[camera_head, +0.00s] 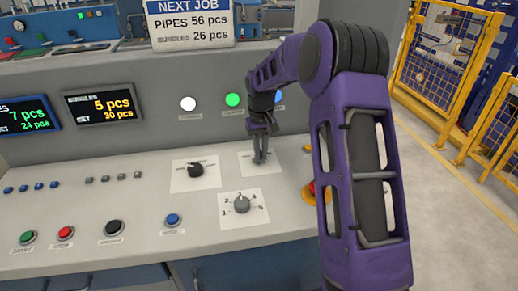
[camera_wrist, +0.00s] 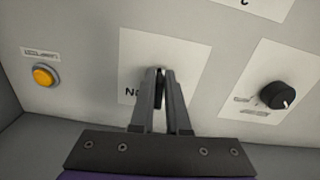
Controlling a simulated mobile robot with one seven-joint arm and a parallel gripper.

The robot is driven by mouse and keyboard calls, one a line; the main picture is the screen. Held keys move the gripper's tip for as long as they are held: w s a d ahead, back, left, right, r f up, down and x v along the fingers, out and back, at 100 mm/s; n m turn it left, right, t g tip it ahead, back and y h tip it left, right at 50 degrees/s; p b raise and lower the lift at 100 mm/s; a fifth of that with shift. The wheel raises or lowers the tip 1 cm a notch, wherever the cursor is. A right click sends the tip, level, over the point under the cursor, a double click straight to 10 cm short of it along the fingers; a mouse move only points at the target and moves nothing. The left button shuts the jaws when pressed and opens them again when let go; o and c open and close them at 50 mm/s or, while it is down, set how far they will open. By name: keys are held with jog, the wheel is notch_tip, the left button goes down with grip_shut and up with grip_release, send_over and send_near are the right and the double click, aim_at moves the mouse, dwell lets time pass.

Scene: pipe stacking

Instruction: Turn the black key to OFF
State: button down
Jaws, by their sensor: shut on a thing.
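My gripper (camera_head: 260,158) reaches down to a white label plate (camera_head: 245,168) on the sloping console, right of the black knob. In the wrist view its two fingers (camera_wrist: 161,76) are closed together over the middle of that plate (camera_wrist: 188,62). The black key (camera_wrist: 160,87) shows only as a dark sliver between the fingers. Part of a printed word shows left of the fingers, the rest hidden behind them. I cannot read which position the key points to. In the head view the gripper hides the key.
A grey numbered selector (camera_head: 241,204) lies in front. A red emergency stop (camera_head: 311,189) and a yellow button (camera_wrist: 45,75) are nearby. Lit lamps line the upright panel behind.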

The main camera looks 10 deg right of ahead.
jog(key=n, duration=0.1)
jog(key=n+p, duration=0.1)
jog(key=n, duration=0.1)
jog(key=shift+w+d+r+n, duration=0.1)
jog(key=shift+d+r+n, duration=0.05)
jog(key=shift+d+n, duration=0.15)
jog(key=shift+w+d+n+p, duration=0.1)
jog(key=shift+d+n+p, duration=0.05)
jog(key=shift+n, duration=0.85)
jog(key=shift+w+d+n+p, duration=0.1)
jog(key=shift+n+p, duration=0.05)
jog(key=shift+n, duration=0.85)
jog(key=c, duration=0.9)
grip_release()
notch_tip(320, 180, up, 17)
jog(key=shift+r, duration=0.1)
